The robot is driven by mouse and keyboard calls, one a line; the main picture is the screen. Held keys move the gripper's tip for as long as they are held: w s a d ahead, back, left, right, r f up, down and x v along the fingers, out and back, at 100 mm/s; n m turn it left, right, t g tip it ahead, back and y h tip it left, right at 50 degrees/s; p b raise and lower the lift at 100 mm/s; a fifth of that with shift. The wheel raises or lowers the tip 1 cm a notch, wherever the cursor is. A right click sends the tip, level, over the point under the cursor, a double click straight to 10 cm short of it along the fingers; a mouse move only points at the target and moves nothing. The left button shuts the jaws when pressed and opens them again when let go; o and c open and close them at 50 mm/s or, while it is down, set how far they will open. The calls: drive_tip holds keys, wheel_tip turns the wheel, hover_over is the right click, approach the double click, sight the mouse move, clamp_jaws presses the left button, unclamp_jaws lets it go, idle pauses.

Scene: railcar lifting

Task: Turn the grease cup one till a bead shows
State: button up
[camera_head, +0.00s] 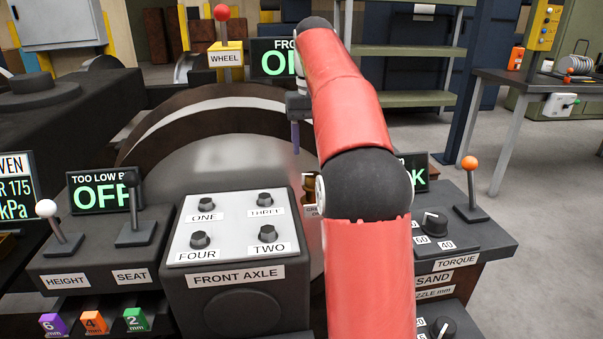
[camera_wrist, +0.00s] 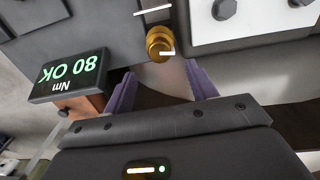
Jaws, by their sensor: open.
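A small brass grease cup (camera_wrist: 158,42) shows in the wrist view, just beyond my fingertips and roughly between their lines. In the head view a brass part (camera_head: 309,188) shows beside the front axle box, mostly hidden by my red arm; its small label is only partly readable. My gripper (camera_wrist: 163,78) is open and empty, with its two purple fingers apart. In the head view one purple finger of my gripper (camera_head: 295,137) hangs left of my arm. I cannot see a grease bead.
The front axle box (camera_head: 237,305) carries knobs ONE to FOUR. Levers HEIGHT (camera_head: 62,235) and SEAT (camera_head: 133,215) stand at left. The torque dial (camera_head: 434,222) and an orange-knobbed lever (camera_head: 470,190) are at right. A screen (camera_wrist: 68,77) reads 80 OK Nm.

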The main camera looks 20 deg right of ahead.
drive_tip(key=shift+f, duration=0.2)
wheel_tip(320, 180, down, 7)
drive_tip(key=b, duration=0.3)
drive_tip(key=shift+s+f, duration=0.1)
drive_tip(key=shift+f, duration=0.1)
